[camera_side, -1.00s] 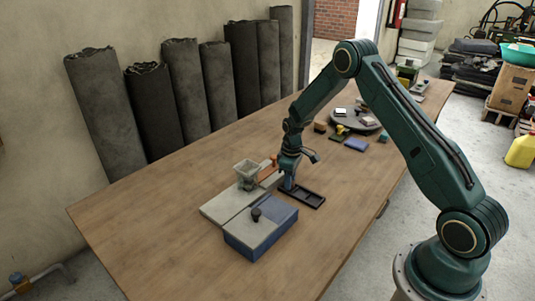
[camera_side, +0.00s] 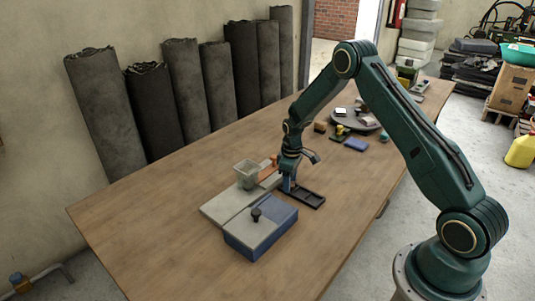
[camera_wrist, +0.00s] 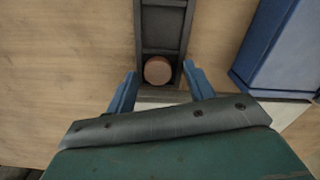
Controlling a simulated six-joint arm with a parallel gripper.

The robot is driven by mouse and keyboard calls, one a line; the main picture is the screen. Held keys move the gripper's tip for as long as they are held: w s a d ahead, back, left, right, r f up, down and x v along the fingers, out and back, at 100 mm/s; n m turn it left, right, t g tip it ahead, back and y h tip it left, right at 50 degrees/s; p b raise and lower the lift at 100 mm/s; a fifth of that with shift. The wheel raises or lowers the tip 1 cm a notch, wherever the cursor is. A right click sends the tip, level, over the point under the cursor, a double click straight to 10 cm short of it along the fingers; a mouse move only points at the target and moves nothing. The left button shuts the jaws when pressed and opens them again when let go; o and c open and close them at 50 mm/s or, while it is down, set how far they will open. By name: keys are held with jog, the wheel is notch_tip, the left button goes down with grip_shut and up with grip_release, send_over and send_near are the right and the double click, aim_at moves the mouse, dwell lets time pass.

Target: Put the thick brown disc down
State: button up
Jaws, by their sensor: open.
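The brown disc (camera_wrist: 158,70) lies in the end compartment of a dark tray (camera_wrist: 163,17) in the wrist view. How thick it is cannot be told from above. My gripper (camera_wrist: 160,88) is open, with one blue finger on each side of that end of the tray, and nothing is held between them. In the side view my gripper (camera_side: 288,187) is low over the near-left end of the dark tray (camera_side: 312,199). The disc is hidden there.
A blue box with a grey lid and black knob (camera_side: 272,228) stands just in front of the tray. A grey hopper (camera_side: 247,174) stands on a pale plate to the left. A round dark turntable (camera_side: 345,122) with small items is behind. The table's left part is bare.

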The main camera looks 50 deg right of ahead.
notch_tip(320, 180, up, 13)
dwell(0.6)
dwell(0.5)
jog(key=s+a+r+m+t, duration=0.1)
jog(key=s+a+r, duration=0.45)
jog(key=r, duration=0.35)
jog(key=s+a+r+m+t, duration=0.1)
jog(key=s+a+r+t, duration=0.1)
jog(key=s+a+r, duration=0.55)
jog(key=s+a+r+t, duration=0.1)
jog(key=s+a+r, duration=0.1)
jog(key=s, duration=0.6)
jog(key=s+a+r+m+t, duration=0.1)
jog(key=s+a+r, duration=0.1)
jog(key=s, duration=0.7)
jog(key=shift+s+a+r+t, duration=0.2)
jog(key=shift+s+a+t, duration=0.05)
jog(key=shift+t, duration=0.05)
